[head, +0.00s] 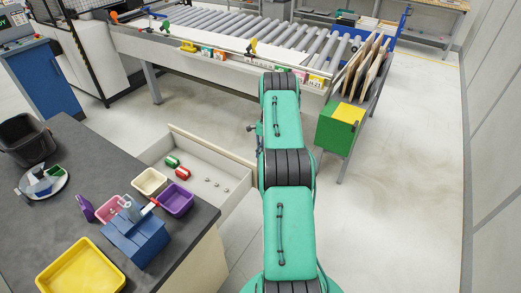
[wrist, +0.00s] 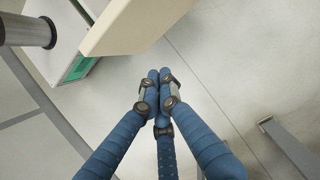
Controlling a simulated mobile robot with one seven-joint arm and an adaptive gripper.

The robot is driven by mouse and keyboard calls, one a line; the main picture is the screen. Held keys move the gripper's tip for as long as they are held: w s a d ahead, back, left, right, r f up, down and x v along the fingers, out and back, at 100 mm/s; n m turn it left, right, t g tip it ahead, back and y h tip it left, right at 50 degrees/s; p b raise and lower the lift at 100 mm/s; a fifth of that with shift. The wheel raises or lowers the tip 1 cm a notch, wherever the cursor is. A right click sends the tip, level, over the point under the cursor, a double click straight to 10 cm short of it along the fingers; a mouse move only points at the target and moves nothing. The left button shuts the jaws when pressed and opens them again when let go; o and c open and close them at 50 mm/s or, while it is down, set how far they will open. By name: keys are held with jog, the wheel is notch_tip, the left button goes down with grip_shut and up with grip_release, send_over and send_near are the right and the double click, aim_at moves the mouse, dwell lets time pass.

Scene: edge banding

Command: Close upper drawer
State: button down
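The open drawer (head: 232,200) sticks out from under the dark counter in the head view, left of my arm. Its pale front panel (head: 208,144) faces away from the counter, and its right end meets the outline of my arm. Inside lie a green can (head: 172,161), a red can (head: 183,173) and several small round pieces. In the wrist view a cream panel (wrist: 128,22), seemingly the drawer front, is at the upper left. My gripper (wrist: 159,78) has its blue fingers together, with nothing visible between them, apart from the panel in the picture. My arm hides it in the head view.
The dark counter (head: 50,220) carries a yellow tray (head: 82,270), a blue box (head: 135,238), small bins and a black bin (head: 27,140). A roller conveyor (head: 235,40) with a green-yellow box (head: 340,125) stands beyond. The floor at right is clear.

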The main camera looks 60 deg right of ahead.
aim_at(253, 166)
jog(key=a+f, duration=0.2)
jog(key=a, duration=0.1)
jog(key=a+f, duration=0.1)
jog(key=a, duration=0.1)
jog(key=shift+a+f+b, duration=0.2)
jog(key=shift+f+b, duration=0.05)
jog(key=shift+b, duration=0.15)
jog(key=shift+a, duration=0.1)
jog(key=a+p, duration=0.4)
jog(key=a, duration=3.1)
jog(key=shift+a, duration=0.2)
